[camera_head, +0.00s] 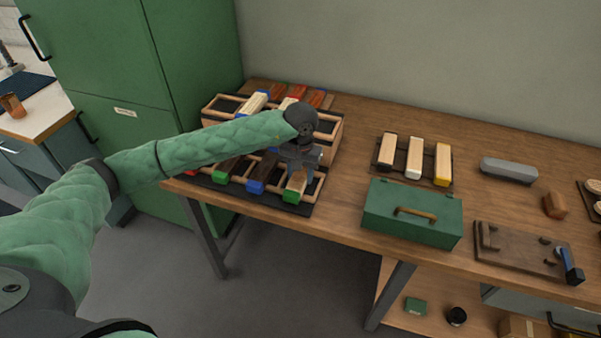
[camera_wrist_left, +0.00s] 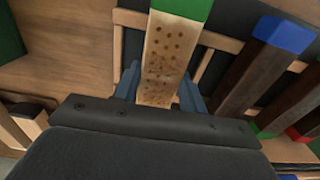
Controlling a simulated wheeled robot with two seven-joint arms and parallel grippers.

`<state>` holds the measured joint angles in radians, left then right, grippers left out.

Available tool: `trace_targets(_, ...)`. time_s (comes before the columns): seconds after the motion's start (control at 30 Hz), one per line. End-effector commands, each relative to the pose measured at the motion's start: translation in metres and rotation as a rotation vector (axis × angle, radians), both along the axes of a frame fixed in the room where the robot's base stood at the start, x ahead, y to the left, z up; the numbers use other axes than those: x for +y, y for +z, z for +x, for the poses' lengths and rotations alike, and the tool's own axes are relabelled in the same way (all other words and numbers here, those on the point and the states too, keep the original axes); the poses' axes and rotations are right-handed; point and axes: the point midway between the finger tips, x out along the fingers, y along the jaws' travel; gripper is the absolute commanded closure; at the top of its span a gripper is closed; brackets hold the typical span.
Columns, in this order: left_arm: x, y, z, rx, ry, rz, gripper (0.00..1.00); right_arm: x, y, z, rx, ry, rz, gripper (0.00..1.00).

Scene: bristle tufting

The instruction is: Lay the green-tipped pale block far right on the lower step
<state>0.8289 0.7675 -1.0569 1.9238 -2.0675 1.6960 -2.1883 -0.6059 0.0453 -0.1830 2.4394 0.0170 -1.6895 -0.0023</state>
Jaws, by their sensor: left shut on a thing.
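The pale block with a green tip (camera_head: 296,185) is at the far right of the lower step (camera_head: 306,208) of the two-step rack. In the left wrist view the block (camera_wrist_left: 170,50) shows rows of dark holes on its face and its green end at the top. My left gripper (camera_head: 298,167) is shut on the block, with one blue-grey finger on each side of it (camera_wrist_left: 158,92). Wooden rails flank the block; whether it rests fully on the step is unclear. My right gripper is out of view.
Dark blocks with a blue tip (camera_head: 261,172) and a green tip (camera_head: 227,168) lie to the left on the lower step. The upper step (camera_head: 328,142) holds several blocks behind. A tray of three pale blocks (camera_head: 414,157) and a green toolbox (camera_head: 412,212) stand to the right.

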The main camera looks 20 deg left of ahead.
Motion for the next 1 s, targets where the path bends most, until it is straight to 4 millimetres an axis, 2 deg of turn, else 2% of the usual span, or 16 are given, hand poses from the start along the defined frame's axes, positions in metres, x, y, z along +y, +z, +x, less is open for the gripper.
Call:
trace_targets(0.17, 0.000, -0.003, 0.000, 0.000, 0.000, 0.000, 0.85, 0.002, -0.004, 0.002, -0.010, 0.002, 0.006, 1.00)
trace_targets(0.2, 0.000, -0.002, 0.000, 0.000, 0.000, 0.000, 0.51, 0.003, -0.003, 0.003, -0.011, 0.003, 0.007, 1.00)
trace_targets(0.27, 0.000, -0.002, 0.000, 0.000, 0.000, 0.000, 0.39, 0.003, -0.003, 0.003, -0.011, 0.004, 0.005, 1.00)
trace_targets(0.3, 0.000, -0.002, 0.000, 0.000, 0.000, 0.000, 0.37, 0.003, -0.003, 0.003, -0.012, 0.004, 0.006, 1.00)
trace_targets(0.67, 0.000, 0.002, 0.000, 0.000, 0.000, 0.000, 0.37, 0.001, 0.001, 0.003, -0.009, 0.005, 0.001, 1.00)
trace_targets(0.73, 0.000, 0.005, 0.001, -0.001, -0.001, 0.000, 0.37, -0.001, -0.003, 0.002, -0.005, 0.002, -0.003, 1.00)
trace_targets(0.9, 0.000, 0.030, 0.001, -0.003, -0.001, 0.000, 0.37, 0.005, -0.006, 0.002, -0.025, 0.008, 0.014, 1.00)
trace_targets(1.0, 0.000, 0.048, 0.001, -0.004, -0.001, 0.000, 0.37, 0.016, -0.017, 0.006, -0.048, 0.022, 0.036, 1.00)
